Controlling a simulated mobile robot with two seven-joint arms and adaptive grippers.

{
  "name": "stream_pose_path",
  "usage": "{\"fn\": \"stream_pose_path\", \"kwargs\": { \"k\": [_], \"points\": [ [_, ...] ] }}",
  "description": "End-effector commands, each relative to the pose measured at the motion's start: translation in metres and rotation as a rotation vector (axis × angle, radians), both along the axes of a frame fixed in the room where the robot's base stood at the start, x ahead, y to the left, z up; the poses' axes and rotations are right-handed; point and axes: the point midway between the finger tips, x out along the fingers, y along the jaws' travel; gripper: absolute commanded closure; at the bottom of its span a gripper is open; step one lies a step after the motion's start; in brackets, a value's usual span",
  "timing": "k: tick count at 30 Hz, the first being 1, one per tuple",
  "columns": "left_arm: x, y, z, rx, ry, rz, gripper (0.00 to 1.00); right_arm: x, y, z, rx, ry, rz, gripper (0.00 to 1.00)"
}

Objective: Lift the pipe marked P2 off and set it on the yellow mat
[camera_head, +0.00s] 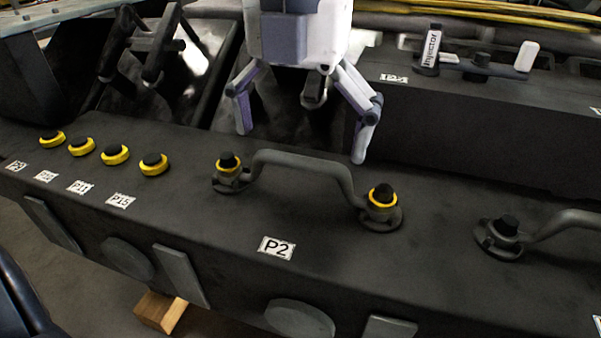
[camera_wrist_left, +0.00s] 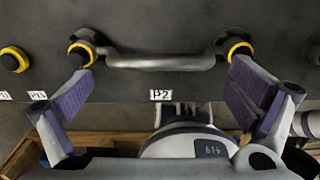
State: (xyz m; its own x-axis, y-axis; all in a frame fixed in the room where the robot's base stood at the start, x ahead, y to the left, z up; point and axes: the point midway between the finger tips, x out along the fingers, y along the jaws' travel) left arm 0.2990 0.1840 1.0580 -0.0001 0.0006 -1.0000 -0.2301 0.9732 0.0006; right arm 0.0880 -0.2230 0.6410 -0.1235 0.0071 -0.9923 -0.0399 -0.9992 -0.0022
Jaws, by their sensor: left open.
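The P2 pipe (camera_head: 302,161) is a grey, bridge-shaped handle on the dark engine block, above a white P2 label (camera_head: 276,248). Each of its end flanges carries a dark stud with a yellow ring, the left ring (camera_head: 228,168) and the right ring (camera_head: 382,197). My left gripper (camera_head: 302,145) is open and empty, its fingers spread above and behind the pipe in the head view. In the left wrist view the pipe (camera_wrist_left: 160,62) spans between the two fingertips, apart from both as far as I can tell. My right gripper and the yellow mat are not in view.
Several yellow-ringed studs (camera_head: 115,154) with labels stand left of the pipe. Another similar pipe (camera_head: 565,222) sits at the right. A raised dark block with an Injector part (camera_head: 430,52) lies behind. A wooden block (camera_head: 160,312) is on the floor in front.

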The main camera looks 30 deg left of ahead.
Motion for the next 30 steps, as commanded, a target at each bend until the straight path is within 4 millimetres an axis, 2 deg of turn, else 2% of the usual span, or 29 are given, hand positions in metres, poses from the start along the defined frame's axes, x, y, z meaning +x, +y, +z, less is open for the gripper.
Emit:
{"fn": "stream_pose_path", "kwargs": {
  "k": [3, 10, 11, 18, 19, 26, 30],
  "points": [
    [0.0, 0.0, -0.016, 0.0, 0.0, -0.001, 0.0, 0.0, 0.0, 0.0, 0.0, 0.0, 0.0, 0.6],
    [0.0, 0.0, -0.019, -0.001, -0.001, 0.0, 0.0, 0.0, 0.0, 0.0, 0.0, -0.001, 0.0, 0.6],
    [0.0, 0.0, -0.019, -0.001, -0.001, 0.0, 0.05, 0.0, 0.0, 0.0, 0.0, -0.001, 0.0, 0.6],
    [0.0, 0.0, -0.019, -0.001, -0.001, 0.001, 0.59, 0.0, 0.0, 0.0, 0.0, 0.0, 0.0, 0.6],
    [0.0, 0.0, -0.019, -0.001, 0.0, 0.001, 0.64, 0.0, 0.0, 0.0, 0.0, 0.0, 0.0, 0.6],
    [0.0, 0.0, -0.019, -0.002, 0.0, 0.001, 0.64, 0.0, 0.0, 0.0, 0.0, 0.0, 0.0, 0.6],
    [0.001, 0.0, -0.011, -0.001, -0.002, 0.002, 0.64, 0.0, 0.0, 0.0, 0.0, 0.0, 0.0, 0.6]
  ]
}}
